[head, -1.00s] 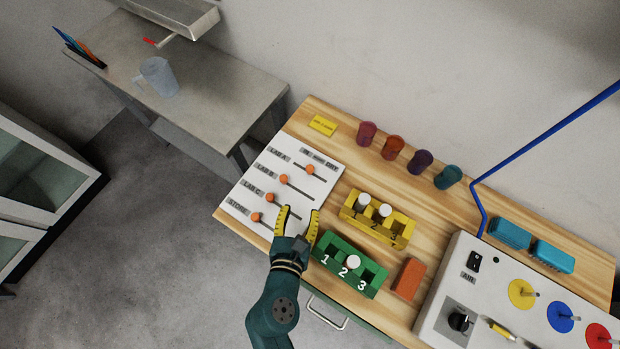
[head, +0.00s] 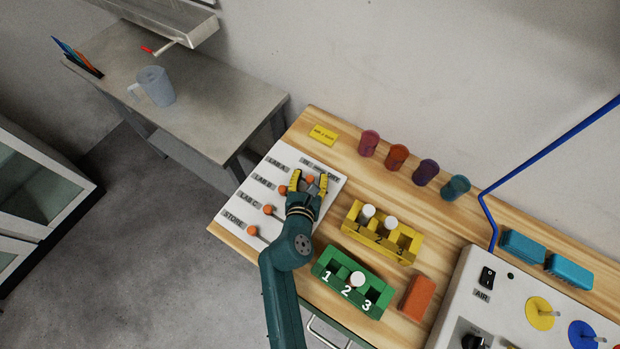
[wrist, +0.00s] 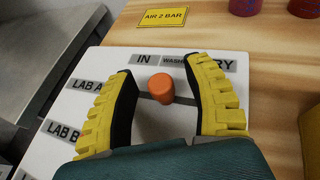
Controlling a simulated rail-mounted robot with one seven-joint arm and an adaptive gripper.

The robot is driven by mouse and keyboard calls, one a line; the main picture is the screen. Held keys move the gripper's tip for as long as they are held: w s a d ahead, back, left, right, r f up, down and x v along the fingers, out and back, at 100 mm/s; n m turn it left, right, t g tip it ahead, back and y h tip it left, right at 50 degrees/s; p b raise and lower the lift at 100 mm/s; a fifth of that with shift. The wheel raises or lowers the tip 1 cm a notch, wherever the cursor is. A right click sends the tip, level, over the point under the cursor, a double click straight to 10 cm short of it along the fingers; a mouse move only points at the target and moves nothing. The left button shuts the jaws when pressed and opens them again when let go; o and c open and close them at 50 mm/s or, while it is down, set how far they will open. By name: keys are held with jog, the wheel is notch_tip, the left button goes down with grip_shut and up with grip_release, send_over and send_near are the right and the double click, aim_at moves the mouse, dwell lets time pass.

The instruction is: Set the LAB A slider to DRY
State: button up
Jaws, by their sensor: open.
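The white slider panel (head: 247,203) has rows LAB A, LAB B, LAB C and STORE under the column labels IN, WASH and DRY. The LAB A slider's orange knob (head: 309,180) shows large in the wrist view (wrist: 161,88), just below the IN and WASH labels, left of DRY. My gripper (head: 308,183) is open, with one yellow finger on each side of this knob; gaps show between knob and fingers in the wrist view (wrist: 163,85). The fingers partly cover the DRY label (wrist: 231,63) and the LAB A label (wrist: 85,84).
The knobs of LAB B (head: 283,190), LAB C (head: 267,209) and STORE (head: 252,230) stand close to my gripper's left. A yellow rack (head: 405,236) and a green rack (head: 325,270) stand to the right. A yellow AIR 2 BAR sign (head: 323,134) lies behind the panel.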

jog(key=shift+c, duration=0.4)
grip_shut()
jog(key=s+d+p, duration=0.2)
jog(key=d+p, duration=0.1)
jog(key=d, duration=0.1)
jog(key=shift+s+d+p, duration=0.1)
jog(key=shift+s+p, duration=0.3)
jog(key=shift+o, duration=0.4)
grip_release()
jog(key=v, duration=1.2)
